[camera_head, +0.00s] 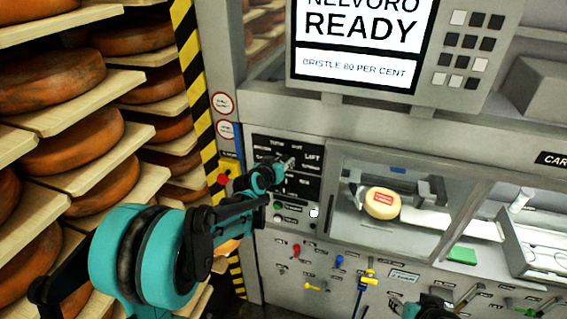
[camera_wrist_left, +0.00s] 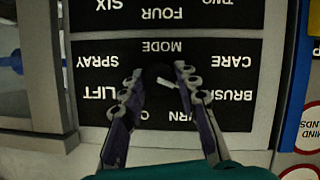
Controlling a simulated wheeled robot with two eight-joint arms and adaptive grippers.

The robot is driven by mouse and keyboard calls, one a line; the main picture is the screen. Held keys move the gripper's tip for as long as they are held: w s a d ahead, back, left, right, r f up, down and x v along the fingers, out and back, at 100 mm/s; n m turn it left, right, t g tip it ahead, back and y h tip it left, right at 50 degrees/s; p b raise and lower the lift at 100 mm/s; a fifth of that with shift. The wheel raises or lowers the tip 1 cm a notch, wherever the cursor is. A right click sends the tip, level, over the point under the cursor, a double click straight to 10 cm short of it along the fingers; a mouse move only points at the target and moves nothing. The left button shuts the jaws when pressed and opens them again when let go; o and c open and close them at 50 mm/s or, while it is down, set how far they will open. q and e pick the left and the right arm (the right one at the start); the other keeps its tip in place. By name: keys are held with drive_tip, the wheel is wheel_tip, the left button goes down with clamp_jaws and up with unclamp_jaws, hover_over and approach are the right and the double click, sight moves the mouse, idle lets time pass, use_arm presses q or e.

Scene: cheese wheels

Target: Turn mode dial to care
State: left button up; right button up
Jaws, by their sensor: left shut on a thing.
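The dark mode dial (camera_wrist_left: 152,73) sits under the word MODE on a black panel, which appears upside down in the left wrist view. Its white mark points right and slightly down, nearer BRUSH than CARE (camera_wrist_left: 232,62). SPRAY and LIFT are on the picture's left; the lower label is partly hidden. My left gripper (camera_wrist_left: 158,76) is shut on the dial, one finger on each side. In the head view my left gripper (camera_head: 284,166) reaches the black panel (camera_head: 312,142) and hides much of the dial area. A dark and teal part of my right arm shows at the bottom; its fingertips cannot be made out.
A screen (camera_head: 360,35) reading READY is above. A cheese wheel (camera_head: 381,203) sits behind the machine's window right of the panel. Small coloured levers line the front below. Shelves of cheese wheels (camera_head: 60,145) stand left, beside a yellow-black striped post (camera_head: 190,60).

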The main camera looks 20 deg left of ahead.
use_arm(q)
drive_tip(key=shift+a+f+n+t+h+b, duration=0.1)
drive_tip(key=shift+n+t+h+b, duration=0.15)
drive_tip(key=shift+n+h+b, duration=1.1)
drive_tip(key=shift+a+f+n+t+h+b, duration=0.2)
drive_tip(key=shift+n+h+b, duration=0.45)
drive_tip(key=shift+n+b, duration=1.25)
drive_tip(key=shift+d+r, duration=0.15)
drive_tip(key=shift+r, duration=0.05)
drive_tip(key=o, duration=1.1)
drive_tip(key=shift+o, duration=0.2)
drive_tip(key=shift+s, duration=0.1)
drive_tip(key=v, duration=1.2)
